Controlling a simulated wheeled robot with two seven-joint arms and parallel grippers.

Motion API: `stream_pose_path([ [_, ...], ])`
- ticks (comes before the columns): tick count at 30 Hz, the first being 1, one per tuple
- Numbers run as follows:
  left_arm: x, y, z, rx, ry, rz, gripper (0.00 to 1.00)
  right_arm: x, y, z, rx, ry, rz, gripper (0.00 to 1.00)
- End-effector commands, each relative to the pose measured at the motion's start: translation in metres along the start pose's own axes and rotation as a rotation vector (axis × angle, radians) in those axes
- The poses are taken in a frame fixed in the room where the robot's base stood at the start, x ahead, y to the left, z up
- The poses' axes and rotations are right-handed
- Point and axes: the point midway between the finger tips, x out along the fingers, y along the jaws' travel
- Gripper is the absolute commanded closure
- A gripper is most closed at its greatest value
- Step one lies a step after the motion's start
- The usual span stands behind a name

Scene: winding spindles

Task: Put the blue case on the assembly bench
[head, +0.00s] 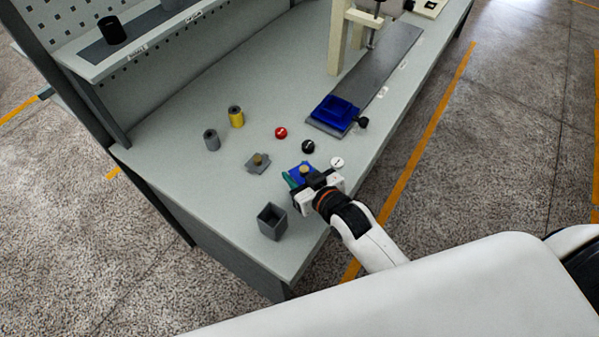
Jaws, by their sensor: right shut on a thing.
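The blue case (296,169), a small blue piece with a brass-coloured round part on it, is at the bench's front area. My right gripper (309,179) is shut on it from the right side, and its fingers hide part of it. A small green part shows at the case's left edge. I cannot tell whether the case rests on the bench or is held just above it. The pale grey assembly bench (215,175) runs from the lower middle to the upper right. My left gripper is not in view.
A grey open box (272,221) stands near the front corner. A grey piece with a brass knob (257,162), grey and yellow cylinders (236,117), and red, black and white round caps (281,133) stand around. A blue tray (337,111) sits on a dark plate under a press.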

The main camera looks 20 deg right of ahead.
Motion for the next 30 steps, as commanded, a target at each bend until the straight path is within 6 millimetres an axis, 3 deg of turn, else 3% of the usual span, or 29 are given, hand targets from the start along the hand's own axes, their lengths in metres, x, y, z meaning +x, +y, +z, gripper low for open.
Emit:
stream_pose_path([
  [4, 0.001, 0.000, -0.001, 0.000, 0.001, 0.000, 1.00, 0.001, 0.000, -0.003, 0.000, -0.001, 0.000, 1.00],
  [5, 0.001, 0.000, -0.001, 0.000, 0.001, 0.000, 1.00, 0.001, 0.000, -0.003, 0.000, 0.000, 0.000, 0.54],
  [9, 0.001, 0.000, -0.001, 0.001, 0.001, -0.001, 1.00, 0.001, 0.000, -0.002, 0.000, 0.000, 0.000, 0.35],
  [20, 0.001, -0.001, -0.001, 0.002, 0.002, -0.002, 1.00, -0.004, 0.000, 0.000, 0.000, 0.001, 0.000, 0.35],
  [30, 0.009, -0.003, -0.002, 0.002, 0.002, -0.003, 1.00, -0.071, 0.000, -0.002, 0.000, 0.003, 0.000, 0.35],
])
